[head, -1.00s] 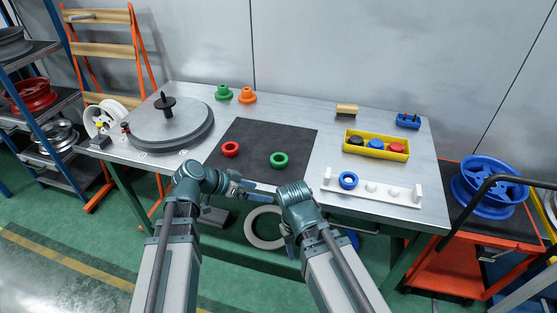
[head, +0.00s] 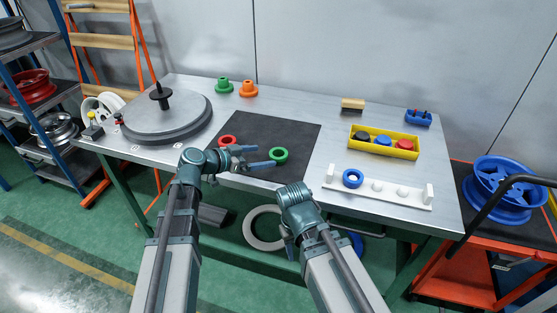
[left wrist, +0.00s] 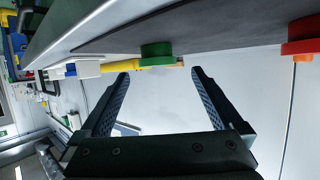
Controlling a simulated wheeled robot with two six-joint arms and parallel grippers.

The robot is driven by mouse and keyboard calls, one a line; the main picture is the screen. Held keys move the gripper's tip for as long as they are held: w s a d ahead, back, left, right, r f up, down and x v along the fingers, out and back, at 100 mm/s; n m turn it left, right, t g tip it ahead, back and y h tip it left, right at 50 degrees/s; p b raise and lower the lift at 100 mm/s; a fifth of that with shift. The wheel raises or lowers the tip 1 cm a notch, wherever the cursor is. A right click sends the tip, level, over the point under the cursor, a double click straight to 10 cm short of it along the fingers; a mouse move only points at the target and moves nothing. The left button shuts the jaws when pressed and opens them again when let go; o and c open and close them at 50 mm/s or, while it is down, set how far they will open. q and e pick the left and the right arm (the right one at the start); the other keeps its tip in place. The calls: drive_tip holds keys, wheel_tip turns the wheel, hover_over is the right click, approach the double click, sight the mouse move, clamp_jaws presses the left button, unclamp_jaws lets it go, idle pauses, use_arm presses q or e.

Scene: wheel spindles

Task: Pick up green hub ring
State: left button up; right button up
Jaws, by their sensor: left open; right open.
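The green hub ring (head: 279,155) lies on the dark mat (head: 285,130), towards its right side. My left gripper (head: 264,156) is open, just left of the ring, its fingers pointing right at it. The left wrist view, which is turned over, shows the green ring (left wrist: 157,53) beyond the fingertips, in line with the gap between the open fingers (left wrist: 160,73). Nothing is between the fingers. My right gripper (head: 289,246) is open and empty, low in front of the table edge, its fingers small in view.
A red ring (head: 228,142) lies left on the mat, partly behind my left gripper. A white rack (head: 390,197) with a blue ring (head: 352,178) stands right. A yellow tray (head: 408,154) with colored parts is behind it. A turntable (head: 150,115) stands left. Green and orange hubs stand at the back.

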sight(283, 153)
use_arm(q)
drive_tip(key=shift+b+x, duration=0.85)
drive_tip(key=shift+x, duration=2.1)
drive_tip(key=shift+s+d+r, duration=0.1)
drive_tip(key=shift+d+r, duration=0.05)
drive_tip(key=shift+r, duration=0.05)
use_arm(e)
drive_tip(key=shift+f, duration=0.9)
